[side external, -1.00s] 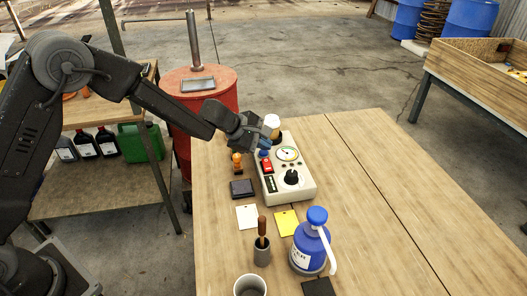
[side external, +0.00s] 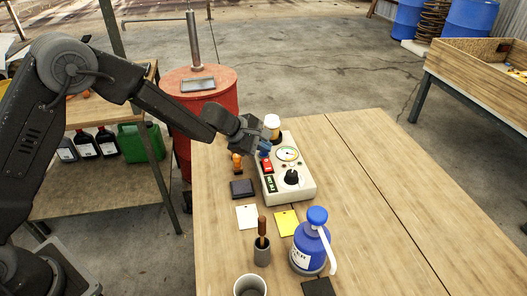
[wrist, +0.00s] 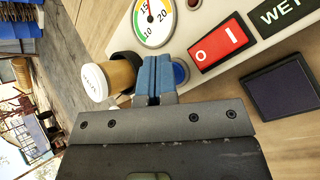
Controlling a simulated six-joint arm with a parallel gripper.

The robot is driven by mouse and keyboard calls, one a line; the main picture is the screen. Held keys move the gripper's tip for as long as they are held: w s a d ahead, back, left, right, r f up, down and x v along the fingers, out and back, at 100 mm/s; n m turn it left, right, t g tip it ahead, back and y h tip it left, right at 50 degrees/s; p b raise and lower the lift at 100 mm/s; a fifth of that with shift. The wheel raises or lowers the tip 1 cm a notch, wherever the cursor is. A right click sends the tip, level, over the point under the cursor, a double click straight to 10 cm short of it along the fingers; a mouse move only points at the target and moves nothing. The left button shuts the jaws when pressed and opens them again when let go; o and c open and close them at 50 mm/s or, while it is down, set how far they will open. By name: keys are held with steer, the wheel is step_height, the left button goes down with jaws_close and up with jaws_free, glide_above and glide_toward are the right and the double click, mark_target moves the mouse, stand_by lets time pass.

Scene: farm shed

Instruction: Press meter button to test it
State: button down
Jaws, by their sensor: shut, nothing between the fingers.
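The meter (side external: 304,183) is a beige box on the wooden bench, with a round dial (side external: 287,154), a red rocker switch (side external: 267,166), a black knob (side external: 291,177) and a small display panel (side external: 271,184). In the wrist view the panel (wrist: 283,12) reads "WET" in pale letters. In the side view the fingertips (side external: 263,149) are at the meter's left rear.
A white-lidded tan cup (wrist: 120,75) stands close beside my fingers. An orange-topped stamp (side external: 237,163) and a dark pad (side external: 242,188) lie left of the meter. White (side external: 247,216) and yellow cards (side external: 286,223) and a blue bottle (side external: 311,247) are in front. The bench's right side is clear.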

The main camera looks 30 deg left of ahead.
mark_target(263, 154)
steer(key=shift+r, duration=0.8)
steer(key=shift+r, duration=2.55)
